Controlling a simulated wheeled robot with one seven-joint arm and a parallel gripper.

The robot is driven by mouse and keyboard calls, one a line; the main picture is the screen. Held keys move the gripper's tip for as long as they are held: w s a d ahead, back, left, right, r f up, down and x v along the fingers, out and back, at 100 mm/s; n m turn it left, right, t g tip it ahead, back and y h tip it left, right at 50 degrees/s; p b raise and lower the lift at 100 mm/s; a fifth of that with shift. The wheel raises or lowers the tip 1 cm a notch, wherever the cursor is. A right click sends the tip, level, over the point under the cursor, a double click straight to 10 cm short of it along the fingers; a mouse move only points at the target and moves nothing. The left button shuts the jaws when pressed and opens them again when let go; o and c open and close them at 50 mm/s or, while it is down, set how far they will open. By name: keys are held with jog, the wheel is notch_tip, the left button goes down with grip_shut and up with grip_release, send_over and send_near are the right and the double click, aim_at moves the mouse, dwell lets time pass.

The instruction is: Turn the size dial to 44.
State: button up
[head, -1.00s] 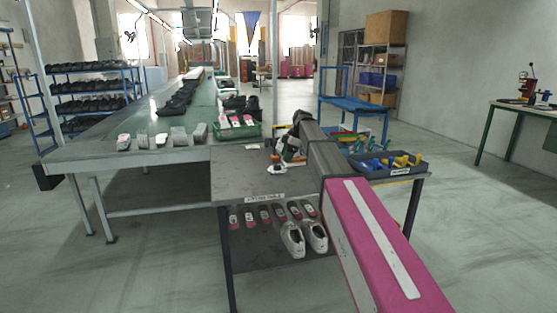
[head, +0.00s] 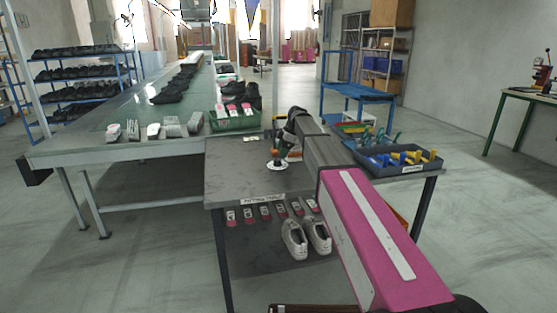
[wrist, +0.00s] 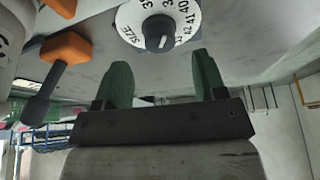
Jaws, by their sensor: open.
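The size dial (wrist: 184,14) is a white disc with black numbers and the word SIZE, at the top of the wrist view and partly cut off. Its dark knob (wrist: 159,32) stands in the middle; I cannot tell which number it points to. In the wrist view my gripper (wrist: 160,62) is open, with its two green fingers apart and nothing between them. The knob lies just beyond the fingertips, roughly centred on the gap, apart from them. In the head view the dial (head: 277,167) is a small white disc on the grey fitting table (head: 235,180), below my gripper.
An orange-headed tool with a dark handle (wrist: 66,48) lies left of the dial in the wrist view. A grey tray of blue and yellow tools (head: 400,160) is at the table's right. A green crate (head: 234,122) sits behind on the conveyor. White shoes (head: 306,238) are below.

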aim_at(278, 160)
jog(key=shift+x, duration=2.25)
jog(key=c, duration=0.9)
